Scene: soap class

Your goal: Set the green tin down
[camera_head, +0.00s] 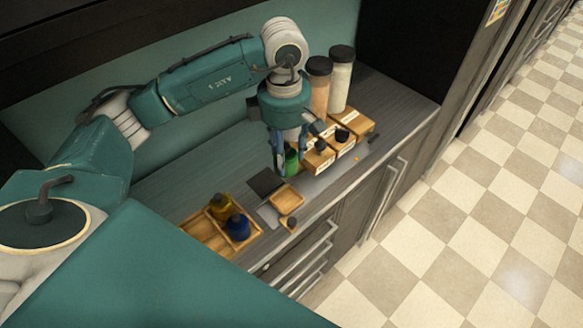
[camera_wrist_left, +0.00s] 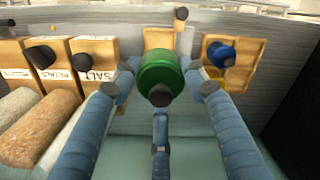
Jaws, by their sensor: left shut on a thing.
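The green tin (camera_head: 291,160) is between the fingers of my left gripper (camera_head: 284,165) over the counter. I cannot tell whether the tin's base touches the counter. My right gripper is not in view.
A dark slab (camera_head: 265,182) lies nearby. The counter's front edge is close.

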